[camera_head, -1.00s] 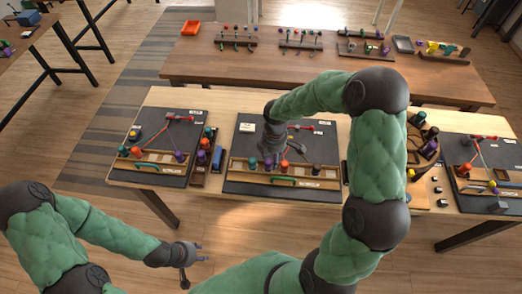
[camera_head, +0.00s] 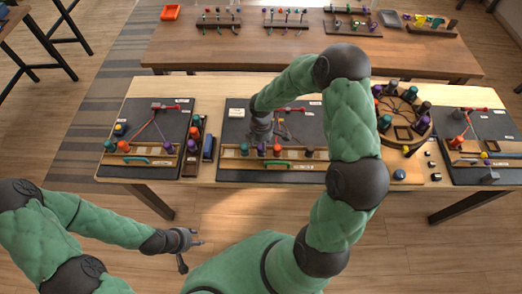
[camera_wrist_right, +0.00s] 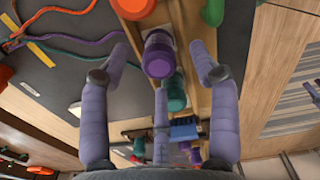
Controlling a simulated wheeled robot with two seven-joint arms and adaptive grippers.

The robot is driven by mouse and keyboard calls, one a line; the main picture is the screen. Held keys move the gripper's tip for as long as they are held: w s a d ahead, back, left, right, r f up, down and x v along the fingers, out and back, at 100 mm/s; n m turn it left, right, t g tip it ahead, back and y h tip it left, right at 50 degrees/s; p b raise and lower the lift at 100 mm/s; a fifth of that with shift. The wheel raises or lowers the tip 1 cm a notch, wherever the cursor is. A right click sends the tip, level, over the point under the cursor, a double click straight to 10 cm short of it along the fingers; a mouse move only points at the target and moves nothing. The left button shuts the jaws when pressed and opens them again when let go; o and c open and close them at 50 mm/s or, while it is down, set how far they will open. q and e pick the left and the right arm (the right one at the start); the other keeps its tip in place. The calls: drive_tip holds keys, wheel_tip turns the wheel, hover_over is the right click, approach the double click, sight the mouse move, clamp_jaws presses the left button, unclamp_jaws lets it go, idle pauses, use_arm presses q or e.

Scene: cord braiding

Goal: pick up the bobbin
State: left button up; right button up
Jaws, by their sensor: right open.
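A purple bobbin (camera_wrist_right: 158,55) stands in the wooden rack (camera_wrist_right: 195,15) in the right wrist view. It also shows in the head view (camera_head: 261,149), on the middle board. My right gripper (camera_wrist_right: 156,72) is open, with its fingers spread on either side of the purple bobbin and no clear contact. In the head view my right gripper (camera_head: 261,132) is just above and behind that bobbin. An orange-red bobbin (camera_wrist_right: 132,8) and a teal bobbin (camera_wrist_right: 175,92) stand on either side of it. My left gripper (camera_head: 188,242) is in front of the table, away from the boards; its jaws are too small to judge.
A green handle (camera_wrist_right: 212,12) lies beside the rack. Colored cords (camera_wrist_right: 70,38) run over the dark board. Other boards with bobbins stand left (camera_head: 150,125) and right (camera_head: 480,170). A round stand (camera_head: 400,118) with bobbins is right of my right arm. Another table (camera_head: 240,55) stands behind.

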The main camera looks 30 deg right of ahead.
sight(261, 146)
wheel_tip(261, 146, down, 3)
drive_tip(key=shift+w+f, duration=0.1)
drive_tip(key=shift+w, duration=0.05)
clamp_jaws()
drive_tip(key=shift+r, duration=0.25)
